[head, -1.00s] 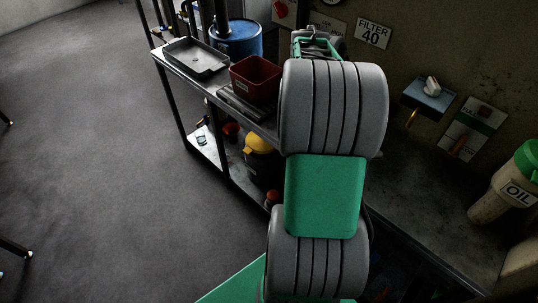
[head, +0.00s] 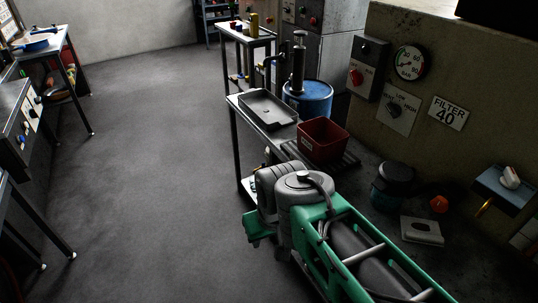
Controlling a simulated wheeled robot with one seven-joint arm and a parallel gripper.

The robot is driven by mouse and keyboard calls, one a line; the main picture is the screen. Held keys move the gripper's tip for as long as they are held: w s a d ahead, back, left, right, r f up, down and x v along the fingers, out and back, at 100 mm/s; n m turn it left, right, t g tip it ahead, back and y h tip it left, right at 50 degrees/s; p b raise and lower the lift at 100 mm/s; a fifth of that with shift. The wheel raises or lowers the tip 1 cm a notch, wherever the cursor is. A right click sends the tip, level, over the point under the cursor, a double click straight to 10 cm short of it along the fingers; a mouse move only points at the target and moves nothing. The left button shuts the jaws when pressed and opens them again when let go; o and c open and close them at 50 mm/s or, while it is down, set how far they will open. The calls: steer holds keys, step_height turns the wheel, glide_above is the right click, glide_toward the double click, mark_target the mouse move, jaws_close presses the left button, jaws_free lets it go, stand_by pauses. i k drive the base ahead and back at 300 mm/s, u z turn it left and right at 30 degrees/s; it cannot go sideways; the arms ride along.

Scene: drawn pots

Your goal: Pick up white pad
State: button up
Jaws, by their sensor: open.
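A pale, flat, off-white piece with a dark oval mark (head: 428,239) lies on the dark bench at the lower right in the head view. It looks like the white pad, though I cannot be sure. My green and grey arm fills the lower middle and reaches to the left of this piece, apart from it in the picture. My gripper does not show.
A dark jar (head: 391,190) and an orange knob (head: 439,204) stand near the pale piece. A red bin (head: 323,140), a black tray (head: 268,109) and a blue drum (head: 308,99) stand farther back. Open floor (head: 150,170) lies to the left.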

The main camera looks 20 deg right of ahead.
mark_target(422, 228)
steer(key=z, duration=1.55)
